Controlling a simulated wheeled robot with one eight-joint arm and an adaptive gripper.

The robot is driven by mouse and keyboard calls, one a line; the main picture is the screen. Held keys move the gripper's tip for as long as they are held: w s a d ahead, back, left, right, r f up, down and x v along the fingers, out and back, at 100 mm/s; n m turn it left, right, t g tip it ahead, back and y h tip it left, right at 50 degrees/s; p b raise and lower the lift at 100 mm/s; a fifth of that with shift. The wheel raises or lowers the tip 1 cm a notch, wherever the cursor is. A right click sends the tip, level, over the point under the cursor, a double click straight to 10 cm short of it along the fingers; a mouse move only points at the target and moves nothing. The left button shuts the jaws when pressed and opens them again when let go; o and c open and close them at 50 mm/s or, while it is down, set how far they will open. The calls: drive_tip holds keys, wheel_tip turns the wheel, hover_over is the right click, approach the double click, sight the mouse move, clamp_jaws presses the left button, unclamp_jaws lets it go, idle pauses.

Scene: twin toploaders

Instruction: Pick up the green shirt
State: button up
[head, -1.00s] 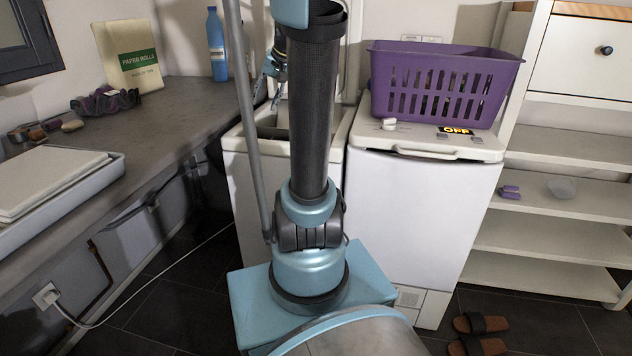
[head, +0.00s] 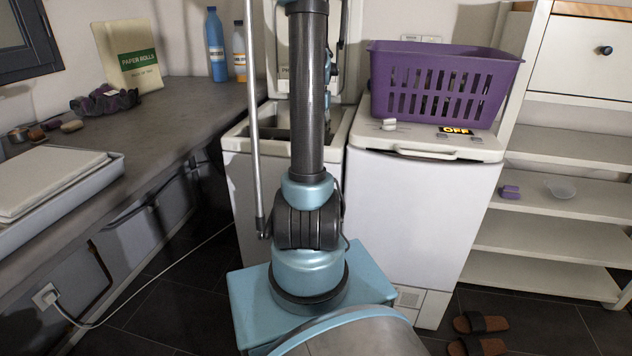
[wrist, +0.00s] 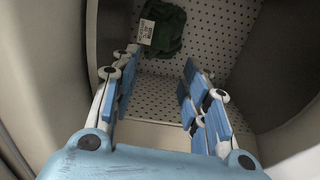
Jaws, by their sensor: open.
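The green shirt (wrist: 166,30) lies crumpled at the top of the wrist view, against the perforated metal wall of a washer drum (wrist: 215,45). A white printed label shows on its left side. My gripper (wrist: 158,85) is open and empty, its blue fingers pointing into the drum with the shirt beyond the fingertips, not between them. In the head view the open toploader (head: 240,160) stands behind my arm. The shirt is not visible there, and my gripper is mostly hidden behind the arm.
A closed toploader (head: 420,210) stands to the right, with a purple basket (head: 440,85) on top and a lit OFF display. A grey counter (head: 185,110) holds several items at left. White shelves (head: 560,145) stand at right.

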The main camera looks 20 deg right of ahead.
wheel_tip(320, 180, down, 10)
drive_tip(key=shift+f, duration=0.15)
drive_tip(key=shift+a+f, duration=0.15)
drive_tip(key=shift+f, duration=1.15)
drive_tip(key=shift+a+f, duration=0.1)
drive_tip(key=shift+f, duration=1.2)
clamp_jaws()
